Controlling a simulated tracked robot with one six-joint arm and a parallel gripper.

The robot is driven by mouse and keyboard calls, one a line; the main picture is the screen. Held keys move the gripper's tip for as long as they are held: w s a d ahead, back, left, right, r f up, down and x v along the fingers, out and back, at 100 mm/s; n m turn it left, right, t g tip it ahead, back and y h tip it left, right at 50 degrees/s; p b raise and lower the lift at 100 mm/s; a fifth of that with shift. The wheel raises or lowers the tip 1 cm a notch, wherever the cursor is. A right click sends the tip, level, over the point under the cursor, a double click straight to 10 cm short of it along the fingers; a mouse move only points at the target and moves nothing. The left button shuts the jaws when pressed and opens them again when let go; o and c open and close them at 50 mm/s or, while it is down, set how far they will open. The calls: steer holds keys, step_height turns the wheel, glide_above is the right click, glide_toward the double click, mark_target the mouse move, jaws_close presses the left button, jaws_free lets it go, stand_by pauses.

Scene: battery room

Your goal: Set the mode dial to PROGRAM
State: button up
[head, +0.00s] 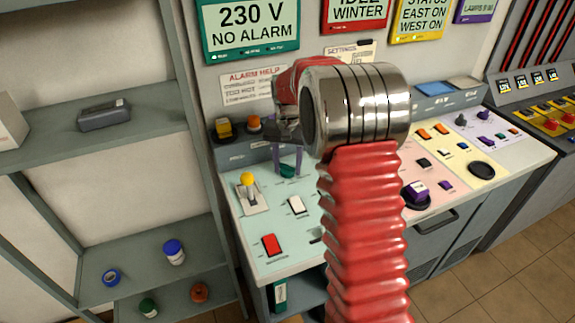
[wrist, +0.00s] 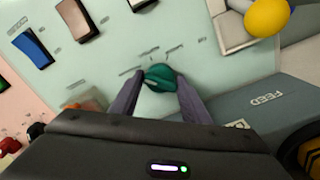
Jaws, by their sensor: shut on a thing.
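A teal dial (wrist: 159,75) sits on the pale green panel, with short label marks fanned around its far side, too small to read. It also shows in the head view (head: 287,171), low under my gripper and partly hidden by the fingers. My gripper (wrist: 160,84) has one purple finger on each side of the dial and is shut on it. I cannot tell from the marks which setting the dial points to, or whether one reads PROGRAM.
A yellow-knobbed lever (head: 247,180) stands left of the dial. A white switch (head: 297,205) and a red switch (head: 270,244) lie nearer the front of the console. A grey shelf (head: 150,130) stands at the left. My arm hides the console's middle.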

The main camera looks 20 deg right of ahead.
mark_target(287, 165)
steer(key=shift+w+r, duration=0.1)
steer(key=shift+w, duration=0.05)
steer(key=o, duration=0.9)
steer(key=shift+c, duration=0.2)
step_height(287, 165, up, 14)
steer(key=shift+f, duration=0.2)
stand_by(0.4)
